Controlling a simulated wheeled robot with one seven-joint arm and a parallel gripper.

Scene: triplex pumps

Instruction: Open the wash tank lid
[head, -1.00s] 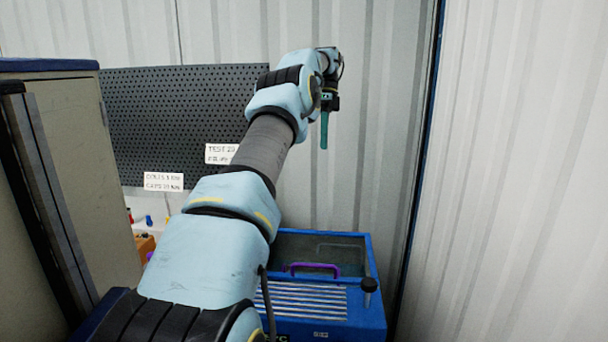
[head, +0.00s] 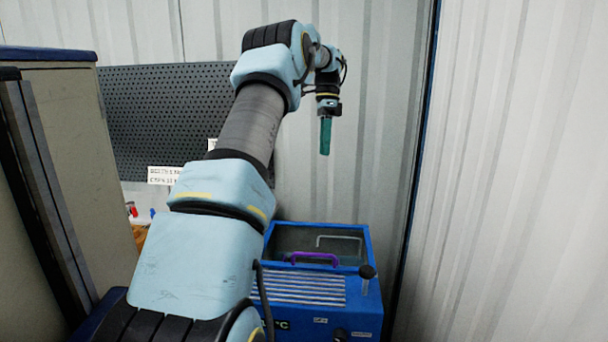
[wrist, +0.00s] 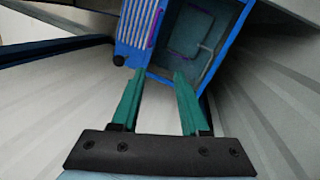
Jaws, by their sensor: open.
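The blue wash tank (head: 366,305) stands low by the back wall, partly hidden by my arm in the head view. Its top shows a dark, see-through-looking panel (head: 290,240) inside a blue rim, with a purple handle (head: 314,258) along the near edge. The tank also shows at the top of the wrist view (wrist: 240,22), with the purple handle (wrist: 156,28) at its left. My gripper (head: 325,152) hangs above the tank, fingers down, touching nothing. In the wrist view its green fingers (wrist: 158,76) are apart and empty. I cannot tell the panel's exact angle.
A corrugated wall (head: 510,180) closes the right side. A tall cabinet (head: 75,150) stands left. A pegboard (head: 150,120) hangs behind my arm.

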